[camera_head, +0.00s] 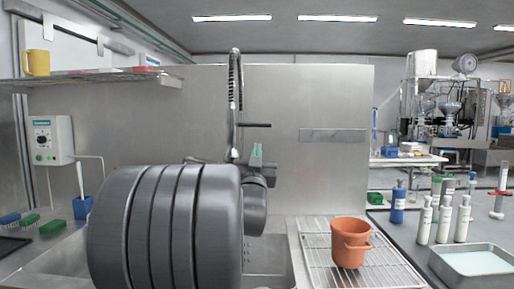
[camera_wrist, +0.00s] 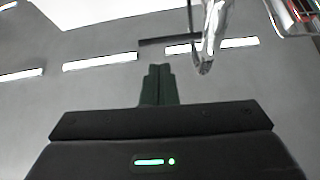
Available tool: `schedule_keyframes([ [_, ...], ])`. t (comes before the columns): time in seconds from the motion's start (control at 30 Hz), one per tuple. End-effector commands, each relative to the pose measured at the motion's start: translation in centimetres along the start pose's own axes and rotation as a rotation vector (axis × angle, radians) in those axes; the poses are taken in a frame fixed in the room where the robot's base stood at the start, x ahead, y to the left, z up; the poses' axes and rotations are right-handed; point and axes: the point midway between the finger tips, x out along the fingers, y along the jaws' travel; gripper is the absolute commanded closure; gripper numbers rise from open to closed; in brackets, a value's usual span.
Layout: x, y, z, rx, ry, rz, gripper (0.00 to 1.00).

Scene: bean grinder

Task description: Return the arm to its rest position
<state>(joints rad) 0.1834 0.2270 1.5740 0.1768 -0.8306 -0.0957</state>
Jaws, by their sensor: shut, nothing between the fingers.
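My arm's thick grey links fill the lower left and middle of the head view. My gripper (camera_wrist: 158,70) shows in the wrist view with its two dark fingers together and nothing between them. It points up toward the ceiling with its strip lights. In the head view a small greenish tip (camera_head: 256,152) shows above my arm, in front of the steel back panel. The metal faucet (camera_head: 234,95) rises just left of it. In the wrist view the faucet's end (camera_wrist: 208,45) hangs to the right of my fingers, apart from them in the picture.
An orange-brown pot (camera_head: 350,243) stands on the wire drying rack (camera_head: 318,262) right of the sink. Several bottles (camera_head: 443,220) and a grey tray (camera_head: 474,266) are on the right counter. A yellow mug (camera_head: 37,63) sits on the upper left shelf (camera_head: 100,76). Brushes (camera_head: 30,219) lie at left.

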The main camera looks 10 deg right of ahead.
Motion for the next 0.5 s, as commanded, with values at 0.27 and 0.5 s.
schedule_keyframes([
  [0.27,-4.4,0.2,0.0,0.000,0.000,-0.001,1.00],
  [0.5,-5.2,0.2,0.0,0.000,0.000,0.000,1.00],
])
